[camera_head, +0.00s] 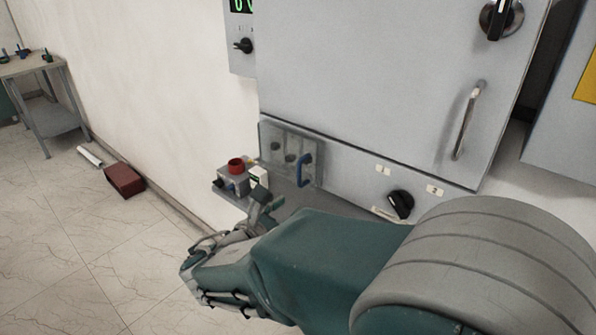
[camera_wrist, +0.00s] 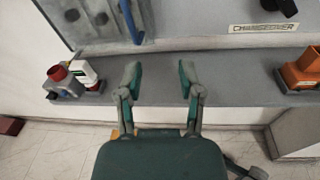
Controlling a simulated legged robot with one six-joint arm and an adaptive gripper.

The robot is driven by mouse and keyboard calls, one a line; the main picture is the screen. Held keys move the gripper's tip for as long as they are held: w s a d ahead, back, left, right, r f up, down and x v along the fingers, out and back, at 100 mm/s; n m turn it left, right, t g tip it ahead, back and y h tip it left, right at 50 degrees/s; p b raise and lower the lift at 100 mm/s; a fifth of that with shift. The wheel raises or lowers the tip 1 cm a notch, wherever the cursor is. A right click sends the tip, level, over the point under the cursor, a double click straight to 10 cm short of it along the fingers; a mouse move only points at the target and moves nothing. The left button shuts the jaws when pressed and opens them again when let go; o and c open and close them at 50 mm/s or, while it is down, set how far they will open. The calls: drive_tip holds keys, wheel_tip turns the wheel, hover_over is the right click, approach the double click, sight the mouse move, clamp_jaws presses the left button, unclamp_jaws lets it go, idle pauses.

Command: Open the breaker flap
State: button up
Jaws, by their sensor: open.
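The breaker flap is a clear panel (camera_head: 284,146) with a blue handle (camera_head: 305,170) on its right side, low on the grey cabinet. The flap looks closed over dark round parts. In the wrist view, part of the flap (camera_wrist: 95,32) and its blue handle (camera_wrist: 131,20) show at the top, cut off by the frame edge. My gripper (camera_wrist: 160,78) is open and empty, apart from the handle, with its fingers pointing toward the ledge and cabinet. In the head view, my gripper (camera_head: 266,203) is below and left of the handle, partly hidden by my arm.
A grey ledge (camera_wrist: 225,75) runs beneath the cabinet. A box with a red button (camera_head: 235,165) stands on its left. A black knob (camera_head: 400,203) and a changeover label (camera_wrist: 266,27) are right of the flap. An orange part (camera_wrist: 303,70) sits at the ledge's right.

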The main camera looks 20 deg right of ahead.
sight(298, 176)
drive_tip(key=w+d, duration=0.1)
drive_tip(key=w, duration=0.2)
drive_tip(key=w+d+n+t, duration=0.1)
drive_tip(key=w+d, duration=0.1)
drive_tip(key=w, duration=0.1)
drive_tip(key=w+d+n, duration=0.1)
drive_tip(key=w+d, duration=0.1)
drive_tip(key=w, duration=0.1)
drive_tip(key=shift+w+r+t, duration=0.15)
drive_tip(key=shift+w+t, duration=0.15)
drive_tip(key=shift+t, duration=0.1)
clamp_jaws()
